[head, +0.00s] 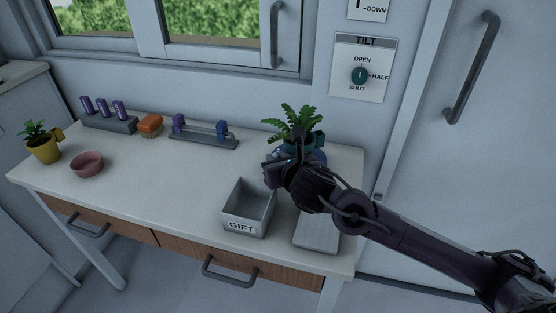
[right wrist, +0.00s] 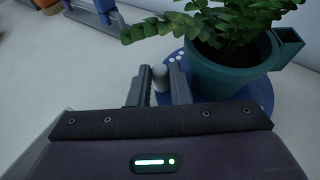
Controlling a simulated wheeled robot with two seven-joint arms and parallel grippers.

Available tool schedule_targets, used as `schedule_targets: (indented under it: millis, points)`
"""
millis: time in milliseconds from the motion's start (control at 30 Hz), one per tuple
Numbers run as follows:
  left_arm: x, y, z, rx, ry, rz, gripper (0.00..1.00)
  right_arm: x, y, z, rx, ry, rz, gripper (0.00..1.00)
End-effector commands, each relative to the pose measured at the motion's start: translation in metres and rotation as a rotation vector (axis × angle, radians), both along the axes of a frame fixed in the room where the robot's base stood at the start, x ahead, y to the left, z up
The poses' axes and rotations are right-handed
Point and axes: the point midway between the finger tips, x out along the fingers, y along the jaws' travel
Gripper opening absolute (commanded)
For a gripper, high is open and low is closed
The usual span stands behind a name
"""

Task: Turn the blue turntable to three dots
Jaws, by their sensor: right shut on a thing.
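The blue turntable (head: 318,157) is at the back right of the table, mostly hidden by my right arm in the head view. A palm in a teal pot (right wrist: 232,65) stands on it. In the right wrist view the turntable (right wrist: 264,95) shows a group of white dots near its rim, just beyond the fingers; I cannot count them surely. My right gripper (right wrist: 160,88) is shut on a short grey peg (right wrist: 160,76) at the turntable's left edge. In the head view the right gripper (head: 283,170) covers that spot. My left gripper is out of view.
The middle of the table is clear.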

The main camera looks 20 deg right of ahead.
Motion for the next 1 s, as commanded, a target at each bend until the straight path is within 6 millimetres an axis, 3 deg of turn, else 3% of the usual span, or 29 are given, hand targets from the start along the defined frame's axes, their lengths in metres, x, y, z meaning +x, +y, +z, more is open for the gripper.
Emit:
schedule_targets:
  millis: [100, 433, 800, 1000]
  points:
    - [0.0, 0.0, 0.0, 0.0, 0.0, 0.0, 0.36, 0.0, 0.0, 0.0, 0.001, 0.0, -0.001, 0.27]
    - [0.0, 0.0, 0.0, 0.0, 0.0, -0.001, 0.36, -0.005, -0.001, 0.002, -0.001, 0.0, 0.0, 0.27]
    - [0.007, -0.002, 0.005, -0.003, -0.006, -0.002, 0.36, -0.059, -0.004, 0.024, -0.003, 0.0, 0.0, 0.27]
    - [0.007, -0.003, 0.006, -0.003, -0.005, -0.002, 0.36, -0.072, -0.004, 0.03, 0.0, -0.001, 0.0, 0.27]
